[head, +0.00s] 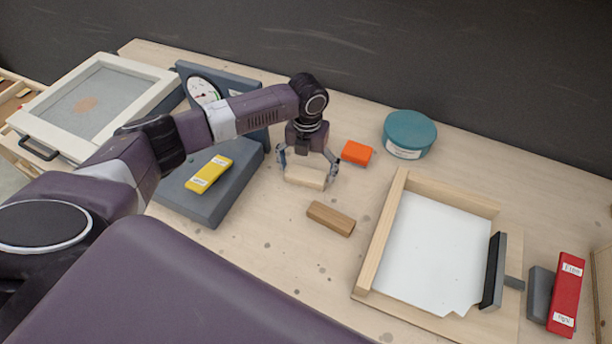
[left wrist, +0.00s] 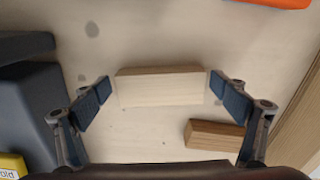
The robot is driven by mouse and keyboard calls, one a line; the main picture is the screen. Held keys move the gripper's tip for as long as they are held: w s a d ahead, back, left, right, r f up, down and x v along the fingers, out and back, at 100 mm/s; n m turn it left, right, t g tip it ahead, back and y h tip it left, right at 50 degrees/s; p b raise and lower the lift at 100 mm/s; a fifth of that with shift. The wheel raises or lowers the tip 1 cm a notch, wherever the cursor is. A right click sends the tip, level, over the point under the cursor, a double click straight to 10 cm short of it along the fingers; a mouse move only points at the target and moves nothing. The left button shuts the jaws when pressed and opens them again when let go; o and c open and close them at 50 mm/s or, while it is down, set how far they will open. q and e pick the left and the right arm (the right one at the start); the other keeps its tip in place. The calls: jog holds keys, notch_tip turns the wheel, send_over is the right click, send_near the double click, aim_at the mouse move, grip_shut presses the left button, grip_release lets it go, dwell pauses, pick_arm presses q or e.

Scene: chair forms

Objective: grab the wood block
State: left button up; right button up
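A pale wood block (head: 306,176) lies on the workbench beneath my left gripper (head: 308,164). In the left wrist view the pale block (left wrist: 160,88) lies lengthwise between the two fingertips of the left gripper (left wrist: 160,86). The fingers are open, one at each end of the block, with a narrow gap at each side. My right gripper is not in view.
An orange block (head: 357,152) and a teal round tin (head: 409,133) lie behind and right. A wooden frame with a white sheet (head: 430,250) is at right, beside a red piece (head: 567,295). A grey scale with a yellow block (head: 209,173) stands at left.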

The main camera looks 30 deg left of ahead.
pick_arm(q)
jog(key=c, duration=0.8)
jog(key=shift+c, duration=0.2)
jog(key=shift+r, duration=0.15)
